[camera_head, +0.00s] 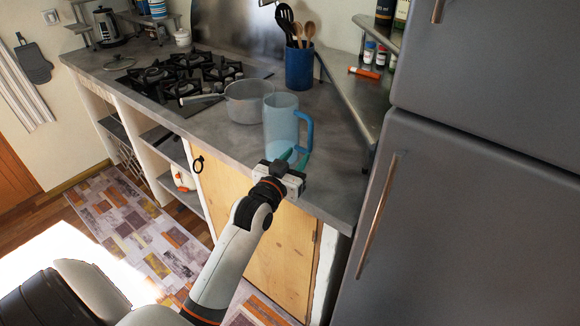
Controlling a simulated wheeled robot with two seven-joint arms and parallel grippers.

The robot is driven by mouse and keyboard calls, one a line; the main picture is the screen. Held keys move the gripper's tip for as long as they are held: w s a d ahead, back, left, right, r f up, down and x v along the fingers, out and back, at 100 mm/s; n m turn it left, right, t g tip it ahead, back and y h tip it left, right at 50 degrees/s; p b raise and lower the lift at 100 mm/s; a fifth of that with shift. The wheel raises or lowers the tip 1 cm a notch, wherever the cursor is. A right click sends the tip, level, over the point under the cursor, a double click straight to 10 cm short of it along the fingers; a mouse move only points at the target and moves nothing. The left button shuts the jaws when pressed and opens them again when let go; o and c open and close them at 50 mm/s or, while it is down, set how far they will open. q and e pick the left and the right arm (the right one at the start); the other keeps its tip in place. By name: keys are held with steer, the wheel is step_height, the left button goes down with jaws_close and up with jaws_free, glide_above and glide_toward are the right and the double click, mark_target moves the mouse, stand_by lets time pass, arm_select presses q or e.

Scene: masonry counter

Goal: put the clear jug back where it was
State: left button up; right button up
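The clear jug (280,122) has a bluish see-through body and a blue handle on its right side. It looks upright at the front part of the grey counter, just right of a grey saucepan. My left gripper (292,157) is at the counter's front edge, with its fingertips at the jug's lower right, by the lower end of the handle. The fingertips are small and overlap the jug, so I cannot tell whether they touch or hold it. My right gripper is not in view.
The saucepan (246,101) stands close to the jug's left, near the gas hob (188,74). A blue utensil crock (299,67) stands behind. A raised shelf (349,92) and the tall grey fridge (470,200) bound the right. Some bare counter (335,150) lies right of the jug.

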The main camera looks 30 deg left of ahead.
arm_select(q)
steer(key=shift+s+d, duration=0.15)
steer(key=shift+s, duration=1.25)
